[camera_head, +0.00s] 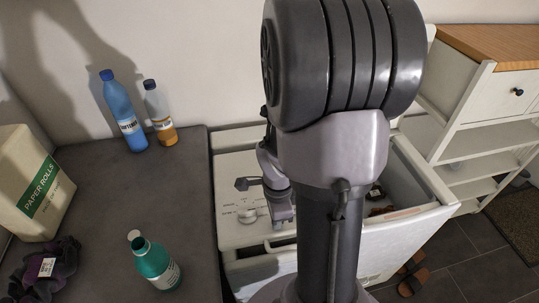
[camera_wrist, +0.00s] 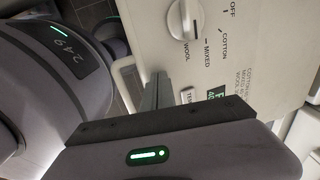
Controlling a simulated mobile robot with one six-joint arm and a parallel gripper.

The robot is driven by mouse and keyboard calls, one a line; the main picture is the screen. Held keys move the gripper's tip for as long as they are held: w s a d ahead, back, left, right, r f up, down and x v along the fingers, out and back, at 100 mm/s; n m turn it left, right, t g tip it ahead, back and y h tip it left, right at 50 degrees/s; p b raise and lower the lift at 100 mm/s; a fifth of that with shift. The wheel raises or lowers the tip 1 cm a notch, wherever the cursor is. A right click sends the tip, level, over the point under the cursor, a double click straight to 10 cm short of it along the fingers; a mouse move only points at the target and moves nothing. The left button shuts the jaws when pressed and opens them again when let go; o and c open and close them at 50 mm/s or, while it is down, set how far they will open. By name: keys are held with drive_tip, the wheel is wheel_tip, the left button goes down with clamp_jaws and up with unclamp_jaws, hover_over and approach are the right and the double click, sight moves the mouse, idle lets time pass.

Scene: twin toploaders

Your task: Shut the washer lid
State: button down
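The washer (camera_head: 235,170) is a white top-loader in the middle of the head view, mostly hidden behind my arm. Its control panel with a round white knob (camera_head: 247,215) faces up on the left; the knob also shows in the wrist view (camera_wrist: 181,18). On the right, an open top bay shows dark and reddish items inside. I cannot clearly make out the lid; my arm covers much of the top. My gripper (camera_head: 284,220) is over the panel, just right of the knob. In the wrist view its fingers (camera_wrist: 156,92) look closed together, with nothing between them.
A dark counter (camera_head: 100,210) on the left holds a blue bottle (camera_head: 124,115), an amber bottle (camera_head: 160,115), a green bottle (camera_head: 155,264), a paper rolls box (camera_head: 40,185) and a dark cloth (camera_head: 45,272). A white shelf unit (camera_head: 480,115) stands right; sandals (camera_head: 412,274) lie on the floor.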

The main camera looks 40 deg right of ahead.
drive_tip(key=f+b, duration=0.6)
drive_tip(key=s+f+b, duration=0.1)
drive_tip(key=f+b, duration=0.2)
drive_tip(key=shift+a, duration=0.35)
wheel_tip(320, 180, up, 9)
drive_tip(key=p, duration=0.7)
drive_tip(key=shift+f, duration=0.1)
drive_tip(key=shift+s, duration=0.15)
